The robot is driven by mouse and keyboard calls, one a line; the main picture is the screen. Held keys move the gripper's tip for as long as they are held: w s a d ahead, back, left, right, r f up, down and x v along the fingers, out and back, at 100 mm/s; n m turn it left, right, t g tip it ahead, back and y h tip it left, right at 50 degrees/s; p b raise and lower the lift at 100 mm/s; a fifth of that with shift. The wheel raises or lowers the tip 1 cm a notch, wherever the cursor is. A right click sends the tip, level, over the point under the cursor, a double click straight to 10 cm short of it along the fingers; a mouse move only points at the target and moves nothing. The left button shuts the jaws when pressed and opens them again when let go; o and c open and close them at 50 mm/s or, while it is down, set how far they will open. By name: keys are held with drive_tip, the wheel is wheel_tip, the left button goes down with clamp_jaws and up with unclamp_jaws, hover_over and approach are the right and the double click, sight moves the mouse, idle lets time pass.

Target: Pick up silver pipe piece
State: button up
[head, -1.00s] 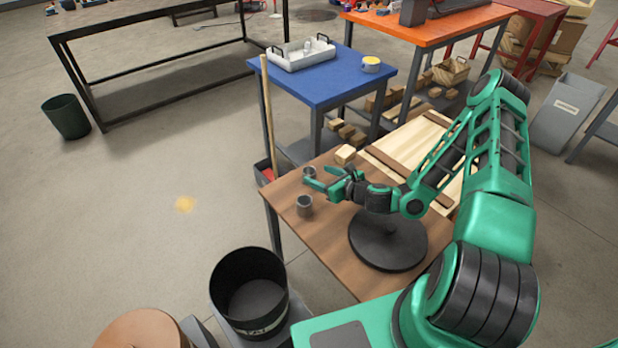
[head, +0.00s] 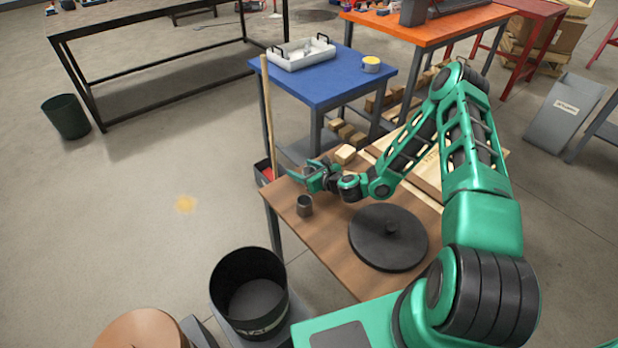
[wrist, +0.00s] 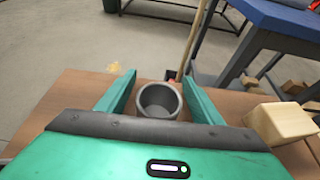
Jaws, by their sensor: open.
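A short, hollow grey metal pipe piece (wrist: 160,104) stands upright on the brown table (wrist: 75,105). In the wrist view it shows between the two green fingers of my gripper (wrist: 160,78), with a gap on each side.
A wooden block (head: 345,154) lies close to the right of my gripper. A black round disc (head: 388,238) lies on the table. A wooden pole (head: 268,110) stands beyond the table edge, near a blue table (head: 335,88). A black bin (head: 248,293) stands at the front.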

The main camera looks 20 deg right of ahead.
drive_tip(key=c, duration=1.2)
drive_tip(key=shift+r, duration=0.45)
wheel_tip(320, 180, up, 3)
drive_tip(key=shift+r, duration=0.15)
drive_tip(key=s+a+r, duration=0.3)
drive_tip(key=a+r, duration=0.3)
drive_tip(key=a, duration=0.5)
drive_tip(key=shift+a+r, duration=0.15)
drive_tip(key=shift+r, duration=0.25)
drive_tip(key=shift+s, duration=0.1)
